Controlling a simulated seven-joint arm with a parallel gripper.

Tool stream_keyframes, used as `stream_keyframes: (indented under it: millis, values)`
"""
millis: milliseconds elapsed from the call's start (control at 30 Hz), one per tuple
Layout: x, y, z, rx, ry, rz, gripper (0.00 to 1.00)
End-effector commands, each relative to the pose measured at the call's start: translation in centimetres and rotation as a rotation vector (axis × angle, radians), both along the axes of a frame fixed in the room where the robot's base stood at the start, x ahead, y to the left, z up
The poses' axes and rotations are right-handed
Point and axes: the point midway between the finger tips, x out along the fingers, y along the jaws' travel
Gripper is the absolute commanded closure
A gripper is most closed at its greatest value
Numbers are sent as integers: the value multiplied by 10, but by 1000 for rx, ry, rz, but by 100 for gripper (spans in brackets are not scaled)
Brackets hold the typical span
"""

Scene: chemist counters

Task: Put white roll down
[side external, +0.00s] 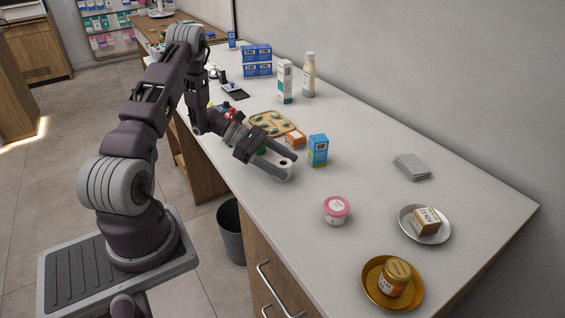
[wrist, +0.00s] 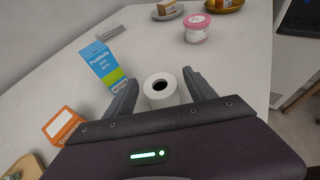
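The white roll (wrist: 163,97) stands upright with its dark centre hole facing up. It is between the two fingers of my gripper (wrist: 162,80), with a narrow gap seeming to show on each side in the wrist view. In the side external view the roll (side external: 284,173) is at the fingertips of my gripper (side external: 284,164), low over the white counter (side external: 370,160), and seems to rest on it. My fingers are spread. The underside of the roll is hidden.
A blue-green box (side external: 318,150) and an orange box (side external: 296,140) stand close behind my gripper. A pink-lidded tub (side external: 336,211), a white dish (side external: 402,228) with a small box and a gold dish (side external: 372,290) with a jar are nearer. The counter's middle is clear.

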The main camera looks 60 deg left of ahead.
Motion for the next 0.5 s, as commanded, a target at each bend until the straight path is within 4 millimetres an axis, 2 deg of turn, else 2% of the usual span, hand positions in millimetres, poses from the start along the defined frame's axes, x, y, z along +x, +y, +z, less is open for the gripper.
stream_keyframes:
  millis: [267, 500]
  values:
    - [-1, 2, 4, 2, 0, 1, 36]
    - [-34, 48, 26, 5, -1, 4, 36]
